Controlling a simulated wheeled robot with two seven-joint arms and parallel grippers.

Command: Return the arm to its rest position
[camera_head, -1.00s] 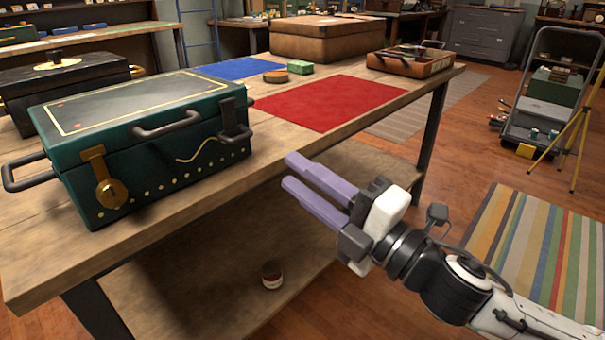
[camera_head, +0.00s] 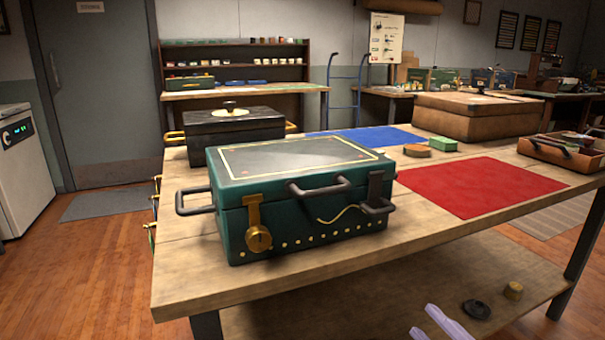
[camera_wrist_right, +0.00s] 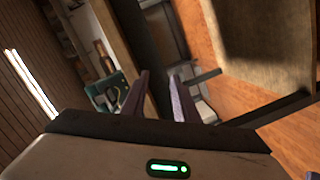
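My right gripper (camera_head: 424,320) shows only as two purple fingertips at the bottom edge of the head view, in front of the table's lower shelf. The rest of that arm is out of the head view. In the right wrist view the two fingers of the right gripper (camera_wrist_right: 158,78) stand apart with nothing between them. My left gripper is in neither view.
A wooden table (camera_head: 205,290) carries a green case (camera_head: 300,205), a black case (camera_head: 232,130), a red mat (camera_head: 480,188), a blue mat (camera_head: 370,138), a brown box (camera_head: 475,118) and an open tray (camera_head: 560,155). The lower shelf (camera_head: 350,305) holds small round items. Floor at left is open.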

